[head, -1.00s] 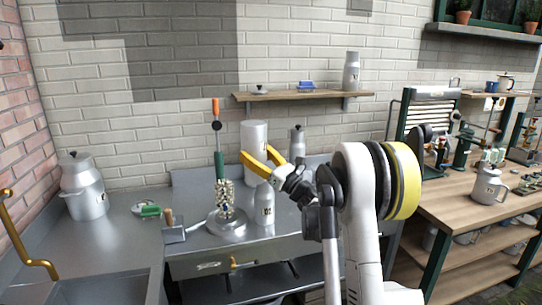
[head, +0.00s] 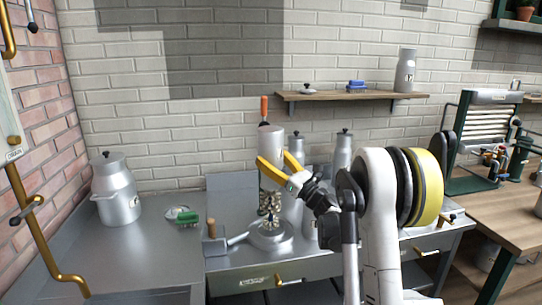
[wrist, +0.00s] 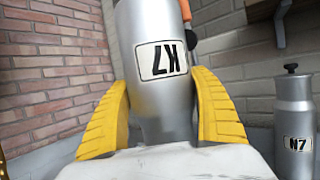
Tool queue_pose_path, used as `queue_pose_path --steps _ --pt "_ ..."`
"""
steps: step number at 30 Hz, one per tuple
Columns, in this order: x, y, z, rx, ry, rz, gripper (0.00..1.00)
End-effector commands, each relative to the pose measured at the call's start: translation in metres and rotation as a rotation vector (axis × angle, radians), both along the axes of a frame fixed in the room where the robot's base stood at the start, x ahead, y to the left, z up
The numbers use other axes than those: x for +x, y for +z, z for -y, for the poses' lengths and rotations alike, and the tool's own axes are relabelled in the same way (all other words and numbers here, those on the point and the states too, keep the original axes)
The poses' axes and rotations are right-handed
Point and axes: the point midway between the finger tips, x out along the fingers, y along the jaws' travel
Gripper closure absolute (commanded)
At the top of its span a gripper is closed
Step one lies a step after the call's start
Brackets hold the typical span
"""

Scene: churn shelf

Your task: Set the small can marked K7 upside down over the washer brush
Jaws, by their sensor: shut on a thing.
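My gripper (head: 283,172) is shut on the small grey metal can (head: 272,143). In the wrist view the can (wrist: 160,105) sits between the yellow fingers, and its K7 label is upside down, so the can is inverted. The washer brush (head: 270,200) stands upright on a round metal base (head: 271,236) on the counter. In the head view the can is in line above the brush, whose lower bristles show below it. The can's lower rim is hard to see, so I cannot tell whether it surrounds the brush tip.
A lidded can marked N7 (wrist: 294,105) stands close to the right of the held can. Another can (head: 343,150) stands farther right. An orange handle (head: 264,104) rises behind the held can. A shelf (head: 350,95) hangs above.

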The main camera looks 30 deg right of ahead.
Motion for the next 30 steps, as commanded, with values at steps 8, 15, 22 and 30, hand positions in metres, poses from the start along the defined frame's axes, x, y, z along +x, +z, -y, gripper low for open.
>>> queue_pose_path --steps 8,15,22,30 --pt "0.000 -0.035 0.000 0.000 0.000 0.000 0.69" --pt "0.000 -0.059 0.000 0.000 0.000 0.000 0.69" --pt "0.000 -0.082 0.000 0.000 0.000 0.000 0.69" --pt "0.000 -0.112 0.000 0.000 0.000 0.000 0.69"
